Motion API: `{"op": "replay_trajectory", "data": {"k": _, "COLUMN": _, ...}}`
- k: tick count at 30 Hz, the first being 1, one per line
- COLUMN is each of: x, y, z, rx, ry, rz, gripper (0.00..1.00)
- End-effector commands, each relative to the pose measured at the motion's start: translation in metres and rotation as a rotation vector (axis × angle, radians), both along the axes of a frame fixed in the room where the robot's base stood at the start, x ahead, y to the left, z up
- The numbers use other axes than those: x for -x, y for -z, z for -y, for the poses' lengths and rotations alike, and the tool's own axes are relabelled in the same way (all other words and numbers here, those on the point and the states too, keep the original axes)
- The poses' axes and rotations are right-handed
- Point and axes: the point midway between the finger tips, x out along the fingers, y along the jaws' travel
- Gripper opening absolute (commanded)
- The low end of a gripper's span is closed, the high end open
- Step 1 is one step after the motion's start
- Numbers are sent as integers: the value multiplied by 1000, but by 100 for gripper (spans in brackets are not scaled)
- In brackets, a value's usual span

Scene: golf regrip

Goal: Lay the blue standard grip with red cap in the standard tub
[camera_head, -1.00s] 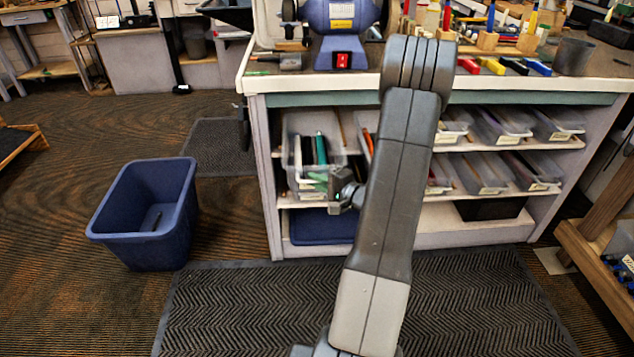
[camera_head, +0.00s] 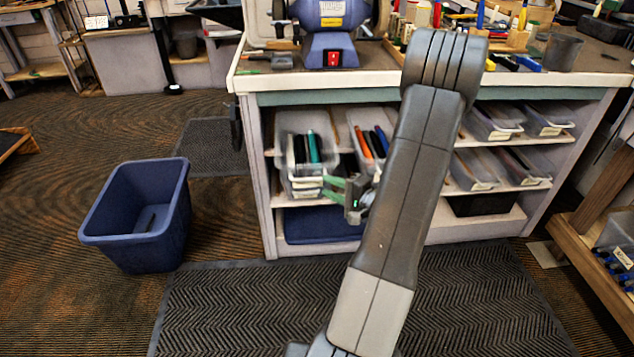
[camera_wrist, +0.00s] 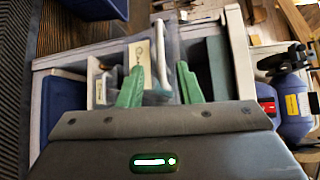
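My gripper (camera_head: 327,188) has green fingers and is in front of the shelf, by the lower front of the left clear tub (camera_head: 303,186). In the wrist view my gripper (camera_wrist: 163,60) has its fingers apart, with a tub's pale wall and label beyond them and no grip seen held. The left tub contains black grips and a teal grip (camera_head: 313,146). The tub beside it holds orange grips (camera_head: 362,142) and dark blue grips (camera_head: 381,139). No red cap can be made out, and I cannot read which tub is standard. My arm hides part of the shelf.
More clear tubs (camera_head: 470,182) fill the right side of the shelves. A blue bin (camera_head: 112,236) with a dark item inside stands on the floor at left. The bench top (camera_head: 272,76) carries a blue grinder (camera_head: 330,32) and tools. The floor mat in front is clear.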

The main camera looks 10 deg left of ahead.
Motion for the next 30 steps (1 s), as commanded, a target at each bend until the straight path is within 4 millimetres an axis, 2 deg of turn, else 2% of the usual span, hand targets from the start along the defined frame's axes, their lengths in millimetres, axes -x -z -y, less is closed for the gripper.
{"op": "replay_trajectory", "data": {"k": 1, "x": 5, "y": -2, "z": 11, "rx": 1, "ry": 4, "rz": 0, "gripper": 32}}
{"op": "replay_trajectory", "data": {"k": 6, "x": 19, "y": -6, "z": 36, "rx": 1, "ry": 3, "rz": 0, "gripper": 32}}
{"op": "replay_trajectory", "data": {"k": 12, "x": 28, "y": -8, "z": 52, "rx": 0, "ry": 1, "rz": 0, "gripper": 32}}
{"op": "replay_trajectory", "data": {"k": 24, "x": 30, "y": -9, "z": 54, "rx": 0, "ry": 0, "rz": 0, "gripper": 32}}
{"op": "replay_trajectory", "data": {"k": 30, "x": 25, "y": -7, "z": 44, "rx": 0, "ry": -3, "rz": -1, "gripper": 32}}
